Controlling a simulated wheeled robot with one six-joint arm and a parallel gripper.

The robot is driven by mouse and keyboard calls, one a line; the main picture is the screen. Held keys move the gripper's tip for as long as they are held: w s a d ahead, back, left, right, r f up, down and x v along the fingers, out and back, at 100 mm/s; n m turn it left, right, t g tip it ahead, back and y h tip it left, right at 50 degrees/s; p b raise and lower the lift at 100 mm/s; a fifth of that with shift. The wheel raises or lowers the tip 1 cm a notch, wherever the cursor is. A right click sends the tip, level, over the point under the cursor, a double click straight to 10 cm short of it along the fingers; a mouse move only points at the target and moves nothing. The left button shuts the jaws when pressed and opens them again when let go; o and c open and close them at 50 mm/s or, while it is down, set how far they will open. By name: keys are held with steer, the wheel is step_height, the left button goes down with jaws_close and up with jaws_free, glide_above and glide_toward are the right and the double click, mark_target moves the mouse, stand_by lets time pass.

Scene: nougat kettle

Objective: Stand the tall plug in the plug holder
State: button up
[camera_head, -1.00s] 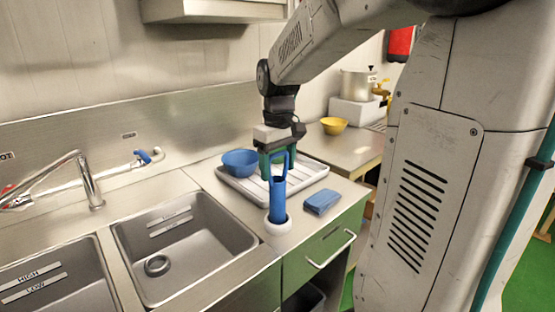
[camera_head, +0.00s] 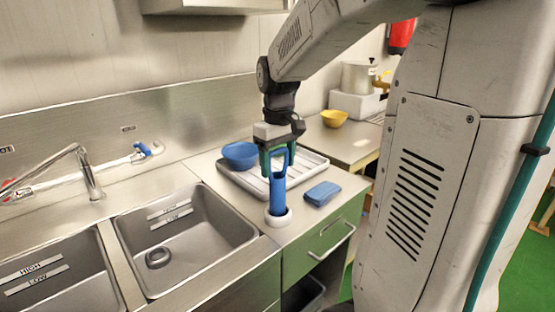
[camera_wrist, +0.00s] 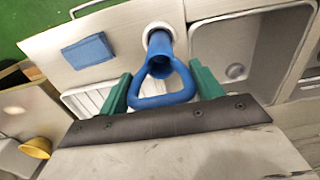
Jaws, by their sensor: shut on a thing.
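The tall blue plug (camera_head: 278,193) stands upright at the counter's front, its lower end inside the white ring-shaped plug holder (camera_head: 279,218). In the wrist view the plug (camera_wrist: 160,55) points away from me, with its lower end at the white holder (camera_wrist: 157,28). My gripper (camera_head: 277,158) is above it, its green fingers around the plug's loop handle. In the wrist view the green fingers of my gripper (camera_wrist: 164,92) lie on either side of the handle. How deep the plug sits in the holder is hidden by the holder's rim.
A blue sponge (camera_head: 322,193) lies right of the holder. A white drainer tray (camera_head: 312,167) and a blue bowl (camera_head: 240,155) are behind. A steel sink (camera_head: 185,240) opens close on the left. A yellow bowl (camera_head: 334,118) stands farther back.

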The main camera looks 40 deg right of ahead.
steer(key=shift+f, duration=0.45)
steer(key=o, duration=1.5)
steer(key=shift+f, duration=0.1)
step_height(320, 180, up, 8)
